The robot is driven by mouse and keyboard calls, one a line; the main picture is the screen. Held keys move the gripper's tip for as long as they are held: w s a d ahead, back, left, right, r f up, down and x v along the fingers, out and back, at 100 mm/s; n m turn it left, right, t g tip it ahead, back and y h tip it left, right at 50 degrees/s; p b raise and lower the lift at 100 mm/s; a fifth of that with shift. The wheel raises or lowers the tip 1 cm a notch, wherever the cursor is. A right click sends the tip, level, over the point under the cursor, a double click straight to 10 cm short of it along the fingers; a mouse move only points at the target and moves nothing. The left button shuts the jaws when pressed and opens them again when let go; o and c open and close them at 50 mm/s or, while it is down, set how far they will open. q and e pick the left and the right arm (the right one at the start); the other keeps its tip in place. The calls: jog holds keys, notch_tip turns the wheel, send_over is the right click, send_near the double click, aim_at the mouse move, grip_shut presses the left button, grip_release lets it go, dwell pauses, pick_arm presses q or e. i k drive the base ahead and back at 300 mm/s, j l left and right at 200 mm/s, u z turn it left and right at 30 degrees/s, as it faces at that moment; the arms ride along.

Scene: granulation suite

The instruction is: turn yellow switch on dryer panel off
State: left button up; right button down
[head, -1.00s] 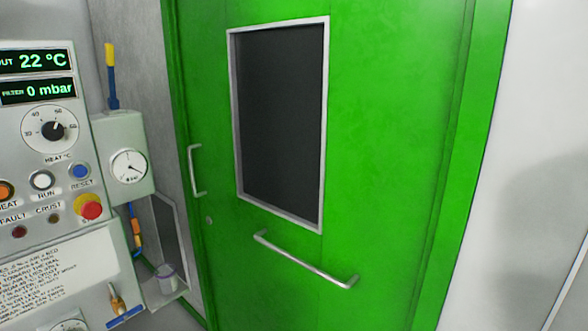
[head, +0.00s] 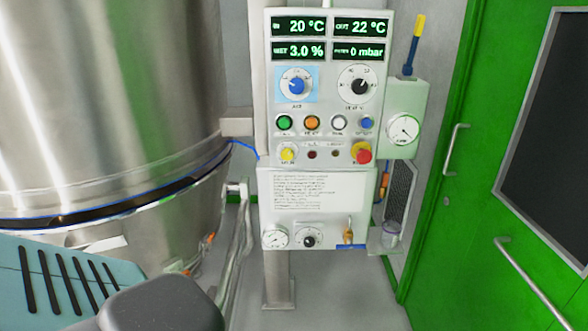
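The dryer panel (head: 267,140) stands upright on a post near the middle of the head view. The yellow switch (head: 288,155) is a small yellow knob at the left of its lower control row. Its setting is too small to read. Above it are green, orange, white and blue buttons, with a blue dial (head: 296,86) and a black dial (head: 359,86) higher up. A red emergency button (head: 361,153) sits at the right. Grey and teal parts at the lower left seem to be mine. Neither gripper's fingers are in view.
A large steel dryer vessel (head: 110,90) fills the left side. A green door (head: 455,110) with a window and handles (head: 530,285) stands at the right. A gauge box (head: 403,125) is beside the panel. Grey floor (head: 345,305) is free in front.

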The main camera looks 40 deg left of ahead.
aim_at(287, 153)
jog(key=u, duration=1.05)
